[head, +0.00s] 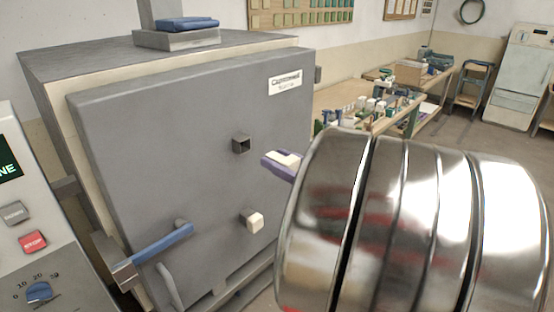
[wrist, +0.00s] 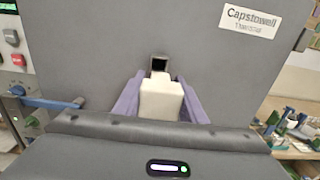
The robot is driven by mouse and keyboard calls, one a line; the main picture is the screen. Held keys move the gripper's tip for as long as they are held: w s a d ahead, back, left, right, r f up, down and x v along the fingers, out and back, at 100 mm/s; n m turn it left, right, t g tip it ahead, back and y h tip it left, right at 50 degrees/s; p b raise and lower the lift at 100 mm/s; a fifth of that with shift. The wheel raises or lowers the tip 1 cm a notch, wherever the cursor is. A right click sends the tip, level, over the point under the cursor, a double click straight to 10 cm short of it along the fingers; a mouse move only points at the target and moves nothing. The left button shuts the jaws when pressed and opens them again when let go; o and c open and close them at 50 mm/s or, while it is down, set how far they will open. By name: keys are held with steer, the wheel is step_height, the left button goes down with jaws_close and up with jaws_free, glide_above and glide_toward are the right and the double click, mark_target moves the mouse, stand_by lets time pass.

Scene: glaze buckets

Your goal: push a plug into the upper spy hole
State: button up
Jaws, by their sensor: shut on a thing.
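The kiln door (head: 150,130) is a flat grey panel, and it fills most of the wrist view too. The upper spy hole (head: 241,144) is a dark square opening in it; in the wrist view (wrist: 159,64) it lies just beyond the held plug. The lower spy hole has a pale plug (head: 254,222) standing out of it. My gripper (wrist: 157,100) has purple fingers and is shut on a cream plug (wrist: 161,98). In the head view my gripper (head: 281,162) is to the right of the upper hole, apart from the door, and my shiny arm hides part of it.
A blue door handle (head: 162,254) sticks out at the lower left of the door. A control panel (head: 30,225) with a red button stands at the left. A cluttered workbench (head: 370,112) is behind at the right.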

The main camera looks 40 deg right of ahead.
steer(key=shift+w, duration=0.15)
steer(key=w, duration=0.6)
steer(key=shift+w+a, duration=0.15)
steer(key=shift+w, duration=0.1)
stand_by(0.6)
steer(key=shift+w, duration=2.65)
stand_by(1.2)
steer(key=o, duration=1.2)
steer(key=shift+o, duration=0.4)
steer(key=shift+o, duration=0.6)
steer(key=shift+s, duration=0.1)
